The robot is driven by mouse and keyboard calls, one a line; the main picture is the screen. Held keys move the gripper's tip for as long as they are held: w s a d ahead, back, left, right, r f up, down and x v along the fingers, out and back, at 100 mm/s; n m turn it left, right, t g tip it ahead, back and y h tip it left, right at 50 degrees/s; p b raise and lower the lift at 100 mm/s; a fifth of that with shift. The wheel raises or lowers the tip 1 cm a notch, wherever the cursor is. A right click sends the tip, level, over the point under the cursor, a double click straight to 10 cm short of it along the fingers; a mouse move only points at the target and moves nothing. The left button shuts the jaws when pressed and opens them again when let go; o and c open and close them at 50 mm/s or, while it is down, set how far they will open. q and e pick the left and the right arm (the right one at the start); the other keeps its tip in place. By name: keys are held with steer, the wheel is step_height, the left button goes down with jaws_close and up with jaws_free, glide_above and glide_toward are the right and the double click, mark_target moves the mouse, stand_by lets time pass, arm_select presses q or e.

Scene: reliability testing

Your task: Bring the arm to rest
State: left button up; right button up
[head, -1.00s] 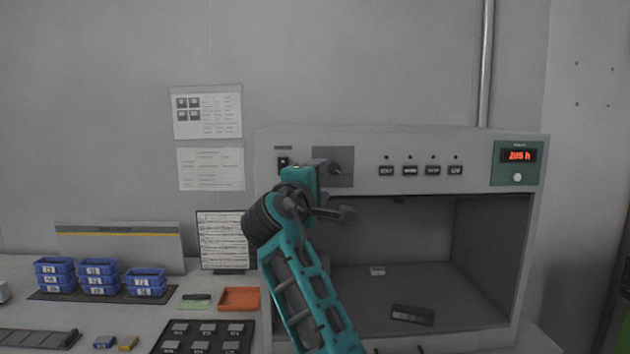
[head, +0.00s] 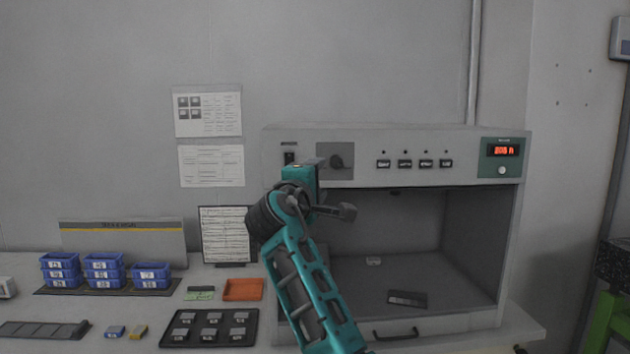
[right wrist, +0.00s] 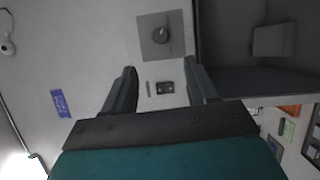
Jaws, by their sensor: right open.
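My right arm is teal and rises from the bottom of the head view. Its gripper (head: 318,185) is raised in front of the left part of a grey cabinet (head: 420,137). In the right wrist view the two dark fingers of the gripper (right wrist: 163,88) stand wide apart with nothing between them. Beyond the fingertips are the cabinet's small black switch (right wrist: 165,88) and its round knob (right wrist: 162,36); both also show on the front panel in the head view. My left gripper is in neither view.
To the left are blue bins (head: 103,268), an orange tray (head: 243,289) and a black tray (head: 250,333). A green frame (head: 602,322) stands far right.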

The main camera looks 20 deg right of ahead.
stand_by(0.4)
steer(key=s+a+f+y, duration=0.1)
steer(key=s+f+y, duration=0.2)
steer(key=f, duration=0.9)
steer(key=s+f+m+g+y, duration=0.1)
steer(key=s+f+y, duration=0.25)
steer(key=f, duration=0.75)
steer(key=s+a+f+y, duration=0.15)
steer(key=s+f, duration=0.25)
steer(key=f, duration=0.8)
steer(key=s+a+f+m+g+y, duration=0.1)
steer(key=s+f, duration=0.3)
steer(key=s, duration=0.4)
steer(key=s+a+f+m+g+y, duration=0.1)
steer(key=s+f+m+y, duration=0.2)
steer(key=s, duration=0.6)
steer(key=s+f+m+g+y, duration=0.1)
steer(key=s+f+m, duration=0.2)
steer(key=s+f, duration=0.4)
steer(key=shift+s+a+f+y, duration=0.15)
steer(key=shift+s+a+y, duration=0.25)
steer(key=shift+s, duration=0.35)
